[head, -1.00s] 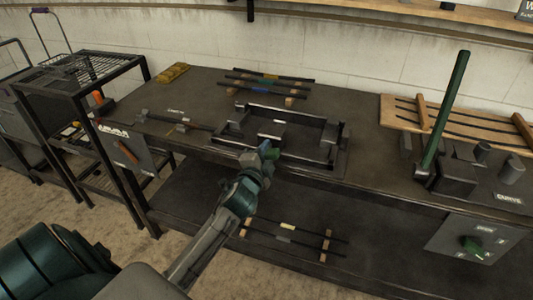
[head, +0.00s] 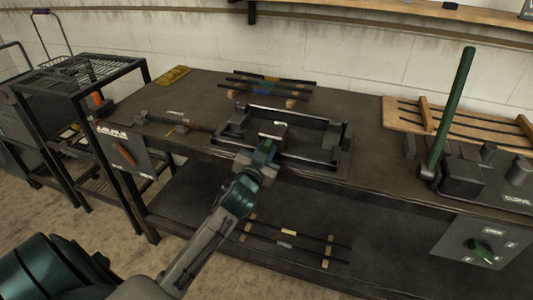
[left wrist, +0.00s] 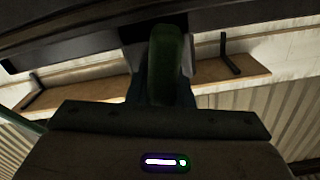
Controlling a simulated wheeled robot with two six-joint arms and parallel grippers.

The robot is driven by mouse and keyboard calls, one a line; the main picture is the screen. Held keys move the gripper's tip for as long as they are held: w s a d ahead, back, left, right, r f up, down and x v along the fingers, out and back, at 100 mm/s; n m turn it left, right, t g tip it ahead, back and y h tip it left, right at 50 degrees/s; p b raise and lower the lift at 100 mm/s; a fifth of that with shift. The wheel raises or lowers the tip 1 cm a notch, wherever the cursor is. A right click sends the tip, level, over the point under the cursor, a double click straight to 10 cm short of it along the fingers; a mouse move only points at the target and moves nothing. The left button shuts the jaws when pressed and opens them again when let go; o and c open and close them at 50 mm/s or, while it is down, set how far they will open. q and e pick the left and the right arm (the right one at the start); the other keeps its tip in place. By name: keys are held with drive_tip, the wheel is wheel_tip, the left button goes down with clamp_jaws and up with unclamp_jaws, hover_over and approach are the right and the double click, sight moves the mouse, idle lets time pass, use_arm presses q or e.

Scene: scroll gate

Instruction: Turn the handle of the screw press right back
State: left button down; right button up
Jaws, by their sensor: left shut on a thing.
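The screw press is probably the dark metal frame (head: 335,150) on the middle of the bench. A small green handle (head: 268,145) shows at its front side. My left gripper (head: 262,157) reaches the press's front from below and is shut on the green handle. In the left wrist view the green handle (left wrist: 166,65) stands upright between the fingers, which are partly hidden behind it. My right gripper is not in view.
A tall green lever (head: 452,105) rises at the bench's right, beside a wooden rack (head: 405,112). Bars (head: 268,80) lie behind the press. A black wire shelf (head: 85,72) stands left.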

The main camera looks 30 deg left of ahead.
use_arm(q)
drive_tip(key=shift+n+b, duration=0.35)
drive_tip(key=shift+n, duration=0.95)
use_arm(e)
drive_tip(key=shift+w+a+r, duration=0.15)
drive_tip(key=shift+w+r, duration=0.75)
use_arm(q)
drive_tip(key=shift+f, duration=0.1)
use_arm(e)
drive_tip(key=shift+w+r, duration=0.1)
use_arm(q)
drive_tip(key=c, duration=1.3)
unclamp_jaws()
drive_tip(key=shift+s, duration=0.35)
drive_tip(key=shift+b+v, duration=0.9)
drive_tip(key=shift+v, duration=4.15)
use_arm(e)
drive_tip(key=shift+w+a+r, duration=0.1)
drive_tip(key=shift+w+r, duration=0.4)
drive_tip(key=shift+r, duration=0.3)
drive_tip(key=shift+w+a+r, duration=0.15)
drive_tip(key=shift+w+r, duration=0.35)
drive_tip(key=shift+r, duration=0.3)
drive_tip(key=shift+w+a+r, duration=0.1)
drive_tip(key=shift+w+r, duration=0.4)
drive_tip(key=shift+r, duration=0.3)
